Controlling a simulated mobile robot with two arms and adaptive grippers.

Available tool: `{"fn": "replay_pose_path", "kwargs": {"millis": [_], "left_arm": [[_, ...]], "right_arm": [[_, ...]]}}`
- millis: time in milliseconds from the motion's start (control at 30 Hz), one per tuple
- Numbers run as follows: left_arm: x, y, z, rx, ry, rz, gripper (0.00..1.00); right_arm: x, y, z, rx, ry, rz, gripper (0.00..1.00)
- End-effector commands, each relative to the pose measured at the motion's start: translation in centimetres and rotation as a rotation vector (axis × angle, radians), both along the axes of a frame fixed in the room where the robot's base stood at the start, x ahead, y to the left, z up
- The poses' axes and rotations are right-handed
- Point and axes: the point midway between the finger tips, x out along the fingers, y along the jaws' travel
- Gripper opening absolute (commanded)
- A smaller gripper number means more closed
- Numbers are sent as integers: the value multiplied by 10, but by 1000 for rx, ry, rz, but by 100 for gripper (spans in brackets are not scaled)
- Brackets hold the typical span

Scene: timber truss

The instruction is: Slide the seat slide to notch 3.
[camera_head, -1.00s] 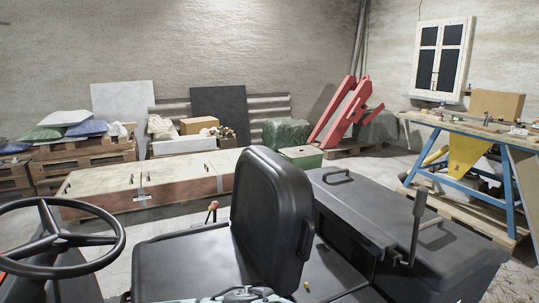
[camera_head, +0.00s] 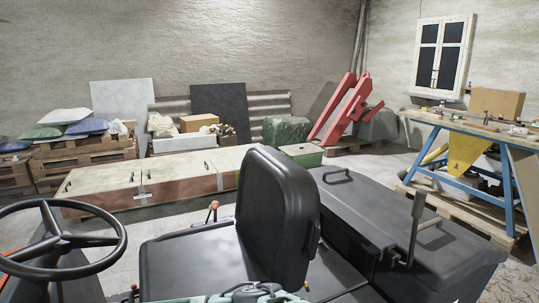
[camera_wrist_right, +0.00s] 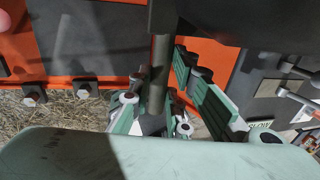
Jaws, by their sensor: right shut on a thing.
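The black seat (camera_head: 280,215) of the vehicle stands in the middle of the head view, with its backrest upright and its cushion to the left. In the right wrist view my right gripper (camera_wrist_right: 158,95) has its green fingers on both sides of a dark upright bar (camera_wrist_right: 158,65) and is shut on it. Where this bar joins the seat slide is hidden. No notch marks can be made out. Part of my green arm shows at the bottom edge of the head view. My left gripper is not in view.
A steering wheel (camera_head: 62,245) is left of the seat. A dark console (camera_head: 405,215) with an upright lever (camera_head: 415,225) stands close on the right.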

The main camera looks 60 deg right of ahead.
Motion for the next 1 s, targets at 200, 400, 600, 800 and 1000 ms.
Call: {"fn": "replay_pose_path", "kwargs": {"millis": [200,400,600,800,1000], "left_arm": [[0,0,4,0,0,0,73],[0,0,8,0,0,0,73],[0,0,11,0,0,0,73],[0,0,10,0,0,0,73],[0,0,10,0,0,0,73]], "right_arm": [[-3,-6,1,-4,3,0,0],[-7,-10,0,-7,5,-1,0],[-9,-13,0,-7,5,-1,0],[-8,-12,0,-3,2,0,31],[-8,-11,0,-2,1,0,48]]}}
